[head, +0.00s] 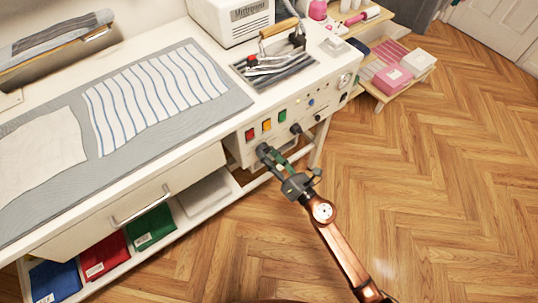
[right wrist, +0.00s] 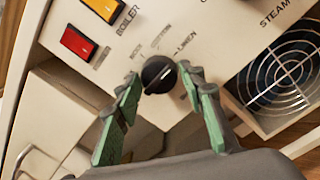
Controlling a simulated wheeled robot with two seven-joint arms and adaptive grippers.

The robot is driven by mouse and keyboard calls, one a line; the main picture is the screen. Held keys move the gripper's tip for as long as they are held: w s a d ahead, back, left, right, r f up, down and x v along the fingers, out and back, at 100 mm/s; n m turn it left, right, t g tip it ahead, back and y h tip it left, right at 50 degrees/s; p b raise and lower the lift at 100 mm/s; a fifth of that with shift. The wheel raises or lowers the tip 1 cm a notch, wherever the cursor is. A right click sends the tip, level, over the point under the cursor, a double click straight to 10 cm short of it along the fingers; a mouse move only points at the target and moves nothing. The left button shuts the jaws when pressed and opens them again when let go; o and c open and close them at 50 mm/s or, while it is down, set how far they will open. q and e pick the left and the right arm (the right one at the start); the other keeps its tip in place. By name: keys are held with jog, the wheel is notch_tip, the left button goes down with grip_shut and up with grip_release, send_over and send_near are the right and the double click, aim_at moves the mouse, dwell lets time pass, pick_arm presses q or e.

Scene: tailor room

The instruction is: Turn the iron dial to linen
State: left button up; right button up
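The black iron dial (right wrist: 158,74) is on the white control panel (right wrist: 215,65), with a pale pointer line across its face. The word LINEN is printed above and to the right of the dial; other printed words above it are too small to read surely. My right gripper (right wrist: 159,78) is open, with its green-padded fingers on either side of the dial. The right fingertip is very near the dial's edge; contact cannot be told. In the head view my right gripper (head: 273,157) is at the panel's lower front and hides the dial. My left gripper is not in view.
A red button (right wrist: 78,43) and a yellow button (right wrist: 104,8) lie left of the dial, and a round grille (right wrist: 284,75) lies right. The iron (head: 277,62) rests on a striped pad above the panel. A drawer handle (head: 140,206) sticks out at left. Floor in front is clear.

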jog(key=shift+o, duration=1.4)
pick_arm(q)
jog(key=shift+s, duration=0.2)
pick_arm(e)
jog(key=v, duration=1.2)
jog(key=shift+a, duration=0.1)
